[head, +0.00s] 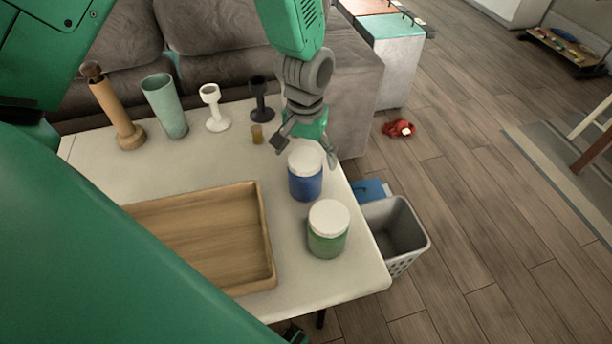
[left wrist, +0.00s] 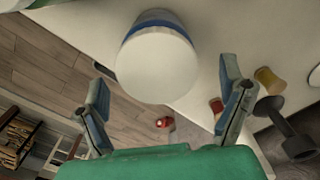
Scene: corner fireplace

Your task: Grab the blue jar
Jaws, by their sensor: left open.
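The blue jar (head: 305,184) has a white lid and stands upright on the white table, near its right edge. In the left wrist view, its lid and a blue band (left wrist: 158,60) show at the top centre. My left gripper (head: 306,150) is open and empty, with its fingers pointing down at the jar's lid from the far side. In the left wrist view, the fingers (left wrist: 165,102) are spread wide, and the lid appears beyond and between them. I cannot tell whether either finger touches the jar.
A green jar (head: 328,230) with a white lid stands just in front of the blue one. A wooden tray (head: 268,240) lies to the left. A grey bin (head: 404,236) is beside the table.

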